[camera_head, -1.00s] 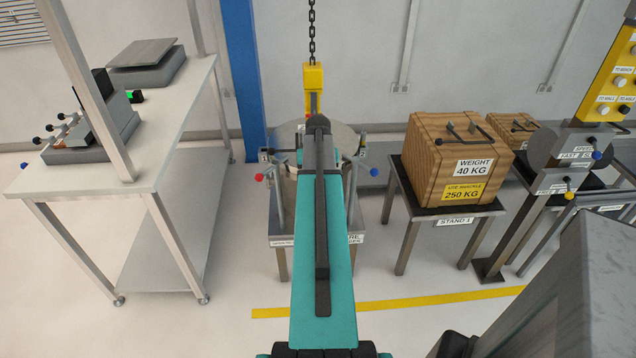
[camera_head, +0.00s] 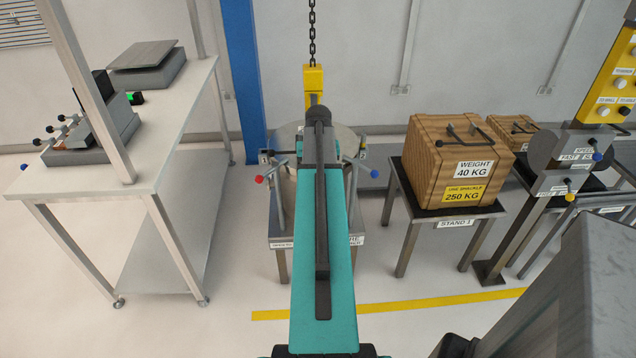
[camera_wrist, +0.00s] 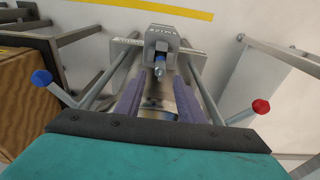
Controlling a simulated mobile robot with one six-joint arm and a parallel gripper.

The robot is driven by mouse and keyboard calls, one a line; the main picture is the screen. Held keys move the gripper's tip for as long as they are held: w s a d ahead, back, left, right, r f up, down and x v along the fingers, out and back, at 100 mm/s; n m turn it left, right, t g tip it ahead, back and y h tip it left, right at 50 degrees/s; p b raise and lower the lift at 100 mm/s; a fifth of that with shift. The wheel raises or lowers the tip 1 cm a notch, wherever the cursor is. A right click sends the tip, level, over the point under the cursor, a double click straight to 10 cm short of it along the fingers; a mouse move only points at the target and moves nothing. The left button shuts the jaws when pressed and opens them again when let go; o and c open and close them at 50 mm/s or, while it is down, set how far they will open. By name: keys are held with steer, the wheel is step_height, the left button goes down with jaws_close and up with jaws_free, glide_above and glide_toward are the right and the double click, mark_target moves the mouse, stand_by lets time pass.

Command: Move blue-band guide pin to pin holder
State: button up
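In the wrist view, a small upright pin with a blue band (camera_wrist: 158,64) stands at a grey metal bracket (camera_wrist: 161,38) with a label that I cannot read. My gripper (camera_wrist: 168,72) points at it with its two grey-purple fingers apart. The pin shows between the fingertips, nearer the left one, and I see no clear contact. In the head view my teal arm covers the gripper and the pin. I cannot tell for certain which part is the pin holder.
Levers with a red ball (camera_wrist: 261,106) and a blue ball (camera_wrist: 41,78) stick out on either side. A yellow hoist hook (camera_head: 314,80) hangs on a chain behind my arm. A wooden weight crate (camera_head: 455,165) stands on the right; a workbench (camera_head: 150,185) is on the left.

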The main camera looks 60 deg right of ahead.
step_height(320, 180, up, 8)
steer(key=shift+s+a, duration=0.3)
steer(key=shift+a, duration=0.1)
stand_by(0.8)
steer(key=w+a+f+n+g+y, duration=0.1)
steer(key=w+a+f+n, duration=0.3)
steer(key=a+f, duration=1.1)
steer(key=w+a+f+n+g+y, duration=0.15)
steer(key=w+a+f, duration=0.35)
steer(key=a+f, duration=0.95)
steer(key=s+a+f+n+g, duration=0.1)
steer(key=s+a+f, duration=0.4)
steer(key=a, duration=0.4)
steer(key=s+a+f+n+g+h, duration=0.1)
steer(key=s+a+f+n, duration=0.1)
steer(key=s+a+f, duration=0.3)
steer(key=s+a+f+n+g, duration=0.1)
steer(key=s+a+f+n, duration=0.1)
steer(key=s+a+f, duration=0.4)
steer(key=s+a, duration=0.3)
steer(key=a, duration=0.4)
steer(key=shift+s+a+g, duration=0.25)
steer(key=shift+s+g, duration=0.1)
steer(key=shift+s, duration=0.05)
